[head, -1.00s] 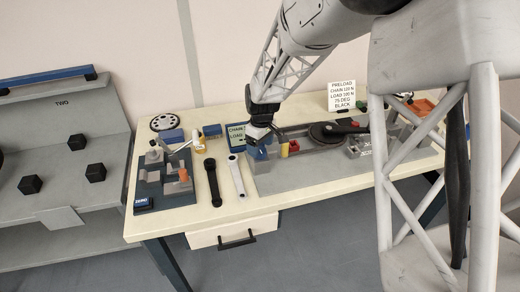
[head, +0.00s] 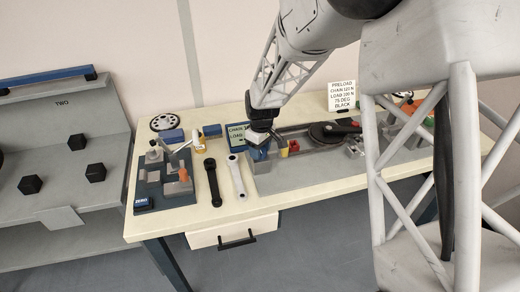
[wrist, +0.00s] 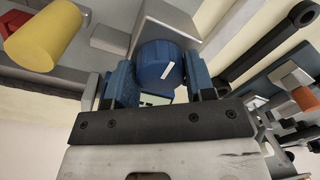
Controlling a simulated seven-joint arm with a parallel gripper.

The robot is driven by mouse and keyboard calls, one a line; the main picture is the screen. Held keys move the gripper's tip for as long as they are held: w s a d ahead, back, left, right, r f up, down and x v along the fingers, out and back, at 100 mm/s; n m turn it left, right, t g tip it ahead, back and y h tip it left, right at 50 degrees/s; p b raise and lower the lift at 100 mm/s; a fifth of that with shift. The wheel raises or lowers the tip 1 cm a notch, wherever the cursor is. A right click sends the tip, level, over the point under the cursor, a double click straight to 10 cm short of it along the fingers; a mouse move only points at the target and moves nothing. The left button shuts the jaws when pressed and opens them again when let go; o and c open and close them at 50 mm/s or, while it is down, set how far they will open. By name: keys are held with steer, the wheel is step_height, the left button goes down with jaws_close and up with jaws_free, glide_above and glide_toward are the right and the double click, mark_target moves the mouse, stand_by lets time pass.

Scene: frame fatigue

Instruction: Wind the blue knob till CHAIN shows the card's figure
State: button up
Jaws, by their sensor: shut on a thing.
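The blue knob (wrist: 158,62), with a white mark on its face, sits between the two blue fingers of my gripper (wrist: 160,78) in the wrist view. The fingers are shut on its sides. In the head view my gripper (head: 260,143) is at the left end of the grey rig and largely covers the knob. The display (head: 238,134) beside it shows the words CHAIN and LOAD; its figures are hidden or too small to read.
A black crank arm (head: 212,182) and a white one (head: 236,175) lie left of the rig. A yellow cylinder (wrist: 45,38) and a red part (wrist: 15,22) are close by in the wrist view.

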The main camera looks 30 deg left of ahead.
steer(key=shift+m, duration=0.3)
steer(key=shift+m, duration=1.9)
steer(key=o, duration=0.9)
steer(key=shift+r, duration=0.1)
steer(key=shift+w+d+r, duration=0.1)
steer(key=shift+w+r, duration=0.05)
steer(key=shift+r, duration=3.65)
